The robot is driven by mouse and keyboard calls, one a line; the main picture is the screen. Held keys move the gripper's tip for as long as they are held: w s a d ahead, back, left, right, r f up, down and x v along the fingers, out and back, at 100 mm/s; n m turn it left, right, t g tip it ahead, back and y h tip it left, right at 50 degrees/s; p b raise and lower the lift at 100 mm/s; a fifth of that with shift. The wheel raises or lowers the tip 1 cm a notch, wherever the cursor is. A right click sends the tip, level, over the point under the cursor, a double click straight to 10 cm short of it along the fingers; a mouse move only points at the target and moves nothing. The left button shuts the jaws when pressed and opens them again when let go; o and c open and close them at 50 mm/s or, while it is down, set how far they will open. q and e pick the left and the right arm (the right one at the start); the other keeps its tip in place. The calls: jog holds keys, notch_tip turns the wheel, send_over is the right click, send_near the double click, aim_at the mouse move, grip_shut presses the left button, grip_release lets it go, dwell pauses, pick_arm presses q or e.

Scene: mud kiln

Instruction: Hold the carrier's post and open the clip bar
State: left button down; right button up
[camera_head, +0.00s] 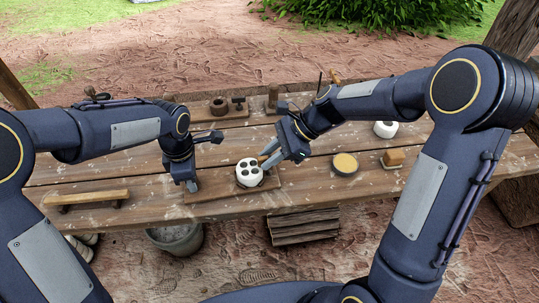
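A white round piece with dark holes in its top (249,174) stands on a thin wooden board (212,195) near the table's front edge. It may be the carrier; I cannot make out a post or clip bar for certain. My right gripper (267,158) reaches in from the right, its fingertips apart at the white piece's right side. A small orange-brown bit shows by the fingertips; contact is too small to tell. My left gripper (191,186) points down over the board's left end, apart from the white piece. Its finger gap is not clear.
A yellow-topped round dish (345,163), a brown block (394,157) and a white pot (386,129) stand on the right. A wooden bar (86,198) lies at left. Brown wooden pieces (219,105) stand at the back. A bucket (176,239) stands below the front edge.

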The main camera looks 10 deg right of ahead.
grip_shut()
jog(key=shift+n, duration=0.3)
jog(key=n+g, duration=0.3)
jog(key=shift+h, duration=0.3)
jog(key=n+g+h, duration=0.1)
jog(key=n+g, duration=0.1)
jog(key=n, duration=0.2)
jog(key=shift+g, duration=0.3)
jog(key=n+g+h, duration=0.1)
jog(key=n+h, duration=0.1)
jog(key=n+g+h, duration=0.1)
jog(key=n, duration=0.2)
jog(key=shift+n+g+h, duration=0.3)
jog(key=shift+h, duration=0.1)
jog(key=n+h, duration=0.3)
jog(key=n, duration=0.1)
jog(key=shift+n+g, duration=0.3)
jog(key=shift+g, duration=0.1)
jog(key=shift+h, duration=0.4)
